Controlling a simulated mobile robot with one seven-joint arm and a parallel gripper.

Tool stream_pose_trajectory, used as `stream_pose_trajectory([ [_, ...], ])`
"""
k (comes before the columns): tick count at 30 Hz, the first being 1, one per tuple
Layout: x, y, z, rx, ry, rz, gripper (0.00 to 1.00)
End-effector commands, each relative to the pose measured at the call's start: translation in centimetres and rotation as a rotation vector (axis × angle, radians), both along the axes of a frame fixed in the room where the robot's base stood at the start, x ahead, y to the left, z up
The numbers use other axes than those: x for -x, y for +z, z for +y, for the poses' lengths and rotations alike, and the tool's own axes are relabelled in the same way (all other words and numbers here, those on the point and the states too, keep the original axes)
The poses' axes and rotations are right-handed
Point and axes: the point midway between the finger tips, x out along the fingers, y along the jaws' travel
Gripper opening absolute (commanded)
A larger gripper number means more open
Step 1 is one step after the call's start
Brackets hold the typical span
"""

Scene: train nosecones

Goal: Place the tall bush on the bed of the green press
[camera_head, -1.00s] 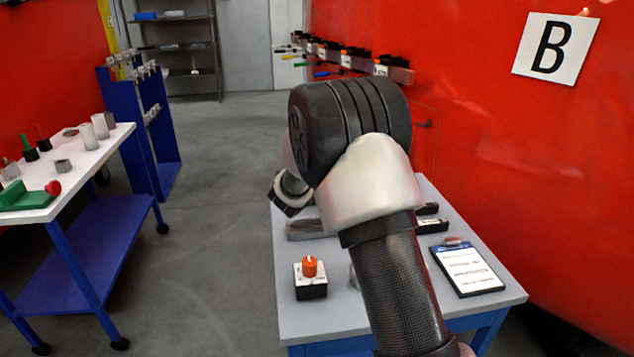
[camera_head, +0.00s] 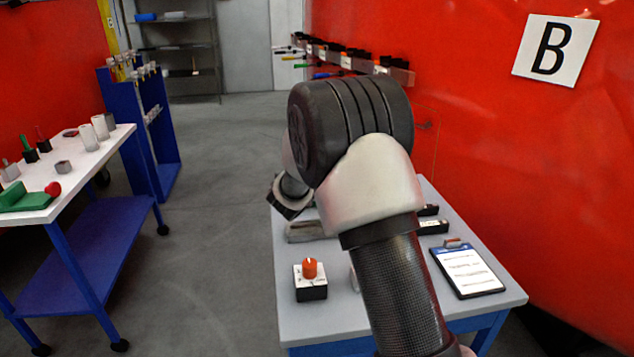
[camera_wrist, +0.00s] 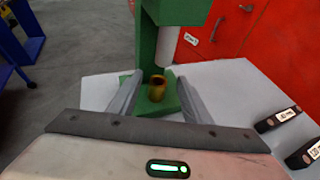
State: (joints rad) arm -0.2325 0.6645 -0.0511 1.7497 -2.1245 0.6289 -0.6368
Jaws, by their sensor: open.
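The tall bush (camera_wrist: 157,88) is a brass-coloured hollow sleeve. In the wrist view it stands upright on the bed (camera_wrist: 171,106) of the green press (camera_wrist: 148,45), below the pale grey ram (camera_wrist: 168,46). My gripper (camera_wrist: 159,77) is open, with one finger on each side of the bush. A gap shows between each finger and the bush. In the head view my arm hides the press, the bush and my gripper.
The grey table (camera_head: 335,318) holds a switch box with an orange knob (camera_head: 310,278), a clipboard (camera_head: 467,270) and black labelled blocks (camera_wrist: 279,119). A white-topped cart (camera_head: 95,165) with several small parts stands at the left. Open floor lies between them.

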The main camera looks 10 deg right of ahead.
Motion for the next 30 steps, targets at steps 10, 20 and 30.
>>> stream_pose_trajectory([
  [10, 6.3, 3.0, 2.8, -0.002, 0.003, -0.002, 0.44],
  [20, 9.7, 4.6, 3.6, -0.015, -0.015, -0.006, 0.44],
  [30, 22.3, 12.1, -8.2, -0.639, -0.694, -0.227, 0.44],
])
